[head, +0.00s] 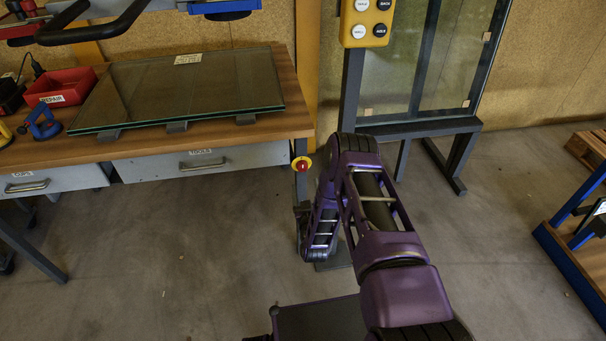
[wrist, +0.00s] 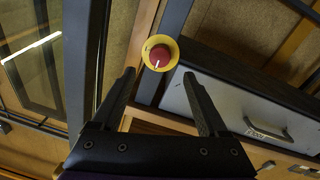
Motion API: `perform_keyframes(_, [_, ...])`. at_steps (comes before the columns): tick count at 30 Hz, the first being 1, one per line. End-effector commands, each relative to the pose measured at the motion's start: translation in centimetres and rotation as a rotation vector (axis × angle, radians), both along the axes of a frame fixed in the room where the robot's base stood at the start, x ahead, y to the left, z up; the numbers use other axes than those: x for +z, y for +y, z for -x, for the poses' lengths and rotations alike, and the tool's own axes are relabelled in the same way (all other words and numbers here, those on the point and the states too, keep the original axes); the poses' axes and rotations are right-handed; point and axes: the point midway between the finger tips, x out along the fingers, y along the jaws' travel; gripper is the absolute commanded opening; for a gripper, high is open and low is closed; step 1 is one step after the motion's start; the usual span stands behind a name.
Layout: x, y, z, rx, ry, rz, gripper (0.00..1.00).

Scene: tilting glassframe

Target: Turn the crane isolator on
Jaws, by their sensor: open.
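A round red knob on a yellow disc, which looks like the crane isolator (head: 301,165), is mounted at the workbench's right front corner. In the wrist view the isolator (wrist: 160,54) faces me, with a thin pale mark on its red knob. My gripper (wrist: 159,74) is open and empty. Its two dark fingers point toward the isolator, one on each side of it in the picture, with the knob showing just beyond and between the tips. I see no contact. In the head view my arm hides most of the gripper.
The workbench (head: 215,150) carries a glass pane (head: 180,88) and a red bin (head: 60,87). A drawer (head: 201,161) lies left of the isolator. A yellow button box (head: 367,22) tops a grey post (head: 350,90). A glass frame (head: 425,60) stands behind.

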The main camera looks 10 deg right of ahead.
Motion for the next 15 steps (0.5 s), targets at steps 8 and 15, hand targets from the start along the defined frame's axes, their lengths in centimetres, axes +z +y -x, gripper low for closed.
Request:
perform_keyframes(8, [-0.1,-0.4,-5.4,-0.001,-0.003,-0.001,0.77])
perform_keyframes(15, [0.0,-0.5,-7.3,0.0,0.001,0.0,0.77])
